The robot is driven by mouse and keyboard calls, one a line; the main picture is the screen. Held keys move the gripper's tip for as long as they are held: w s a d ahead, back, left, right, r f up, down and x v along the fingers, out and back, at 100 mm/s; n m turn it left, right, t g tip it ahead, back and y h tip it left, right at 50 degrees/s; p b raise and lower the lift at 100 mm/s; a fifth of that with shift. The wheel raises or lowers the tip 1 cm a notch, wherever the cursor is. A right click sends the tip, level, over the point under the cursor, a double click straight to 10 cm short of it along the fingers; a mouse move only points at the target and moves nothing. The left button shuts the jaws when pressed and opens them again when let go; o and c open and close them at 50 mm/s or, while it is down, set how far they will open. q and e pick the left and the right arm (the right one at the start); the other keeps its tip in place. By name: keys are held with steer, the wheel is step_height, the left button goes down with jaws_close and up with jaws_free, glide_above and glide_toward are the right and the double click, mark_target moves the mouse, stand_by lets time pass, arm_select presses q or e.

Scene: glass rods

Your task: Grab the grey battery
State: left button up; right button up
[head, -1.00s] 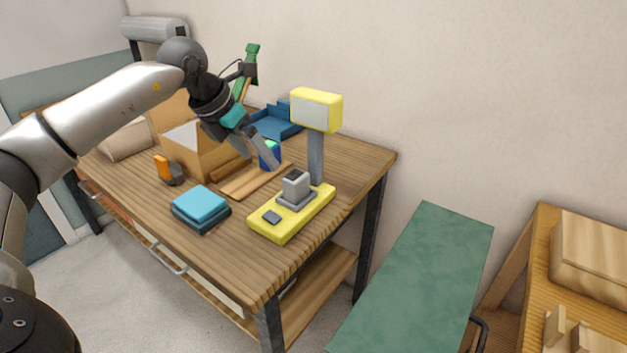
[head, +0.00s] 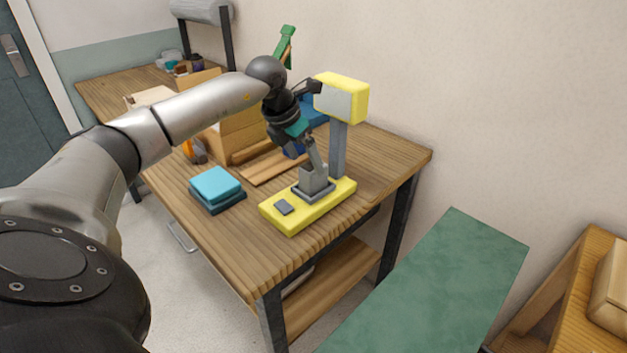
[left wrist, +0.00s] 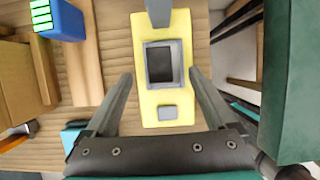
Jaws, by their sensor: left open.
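The grey battery (head: 313,178) stands upright in the grey socket of the yellow device (head: 281,221) on the wooden table. In the left wrist view the battery (left wrist: 160,63) shows from above with a dark top, inside the yellow base (left wrist: 146,101). My left gripper (head: 312,158) is open right over the battery. In the left wrist view the left gripper (left wrist: 160,76) has one finger on each side of the yellow base, with the battery between them. Whether the fingers touch it I cannot tell. My right gripper is out of view.
The device's post (head: 339,150) with its yellow head (head: 343,97) rises close behind the gripper. A teal stack (head: 216,187) lies to the left. A blue block with a green-striped top (left wrist: 62,19) and a cardboard box (left wrist: 22,85) stand nearby.

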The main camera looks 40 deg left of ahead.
mark_target(311, 167)
arm_select(q)
steer(key=shift+w+d+f, duration=0.1)
steer(key=shift+w+f, duration=0.05)
steer(key=shift+f, duration=0.2)
steer(key=x, duration=0.3)
steer(key=b+x, duration=0.1)
steer(key=shift+w+d+f, duration=0.1)
steer(key=shift+d+f, duration=0.05)
steer(key=shift+d, duration=0.15)
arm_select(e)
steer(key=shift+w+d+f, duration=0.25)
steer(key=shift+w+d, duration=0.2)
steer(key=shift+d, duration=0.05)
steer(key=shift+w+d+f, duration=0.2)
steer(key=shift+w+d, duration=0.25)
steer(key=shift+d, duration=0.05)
arm_select(q)
steer(key=c, duration=0.8)
jaws_close()
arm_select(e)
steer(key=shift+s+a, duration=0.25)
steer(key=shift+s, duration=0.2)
arm_select(q)
steer(key=shift+w, duration=0.1)
